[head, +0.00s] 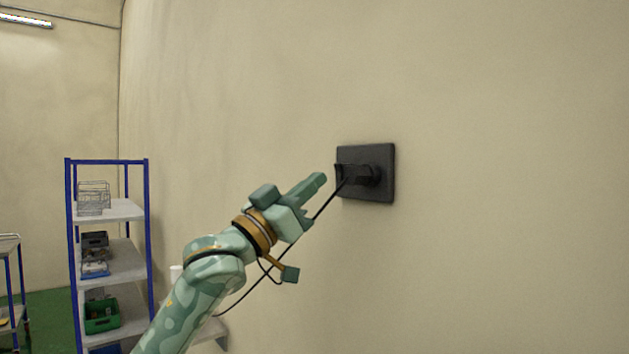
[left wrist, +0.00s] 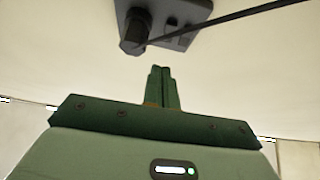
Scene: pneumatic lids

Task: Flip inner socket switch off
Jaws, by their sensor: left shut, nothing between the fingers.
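A black socket plate (head: 386,160) is fixed on the beige wall, with a black plug (head: 362,176) in it and a dark cord running down to the lower left. In the left wrist view the plate (left wrist: 203,10) is at the top, with the plug (left wrist: 136,28) at its left. Small switch shapes (left wrist: 172,21) show beside the plug; their positions are too small to tell. My left gripper (head: 318,180) is shut and empty, just left of the plate and apart from it. Its closed fingers (left wrist: 161,72) point toward the plate. My right gripper is not in view.
The plug's cord (left wrist: 225,19) crosses in front of the plate and passes close by my left gripper. A blue-framed shelf (head: 110,260) with baskets and bins stands at the left. The wall right of the plate is clear.

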